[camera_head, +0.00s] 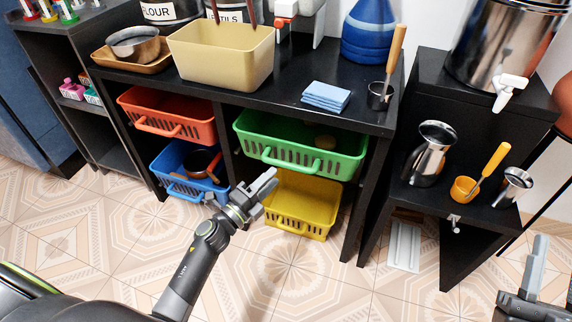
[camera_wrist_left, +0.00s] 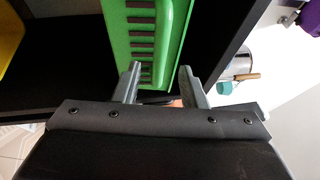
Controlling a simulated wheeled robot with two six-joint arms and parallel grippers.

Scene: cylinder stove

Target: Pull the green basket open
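The green basket (camera_head: 341,167) sits in the upper right opening of the black shelf unit, with a curved handle (camera_head: 290,161) on its slotted front. A small round tan object (camera_head: 325,142) is inside it. My left gripper (camera_head: 268,183) is just below and left of the handle in the head view, apart from it as far as I can tell. In the left wrist view, its two fingers (camera_wrist_left: 158,80) are spread with nothing clearly between them, and the green basket (camera_wrist_left: 168,40) is ahead. My right gripper (camera_head: 553,275) is at the lower right corner, partly cut off, fingers apart and empty.
A yellow basket (camera_head: 302,209) sits directly below the green one. Red (camera_head: 170,114) and blue (camera_head: 180,157) baskets fill the left openings. A black side stand (camera_head: 478,222) holding a metal pitcher (camera_head: 430,153) is at the right. The tiled floor (camera_head: 290,280) in front is clear.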

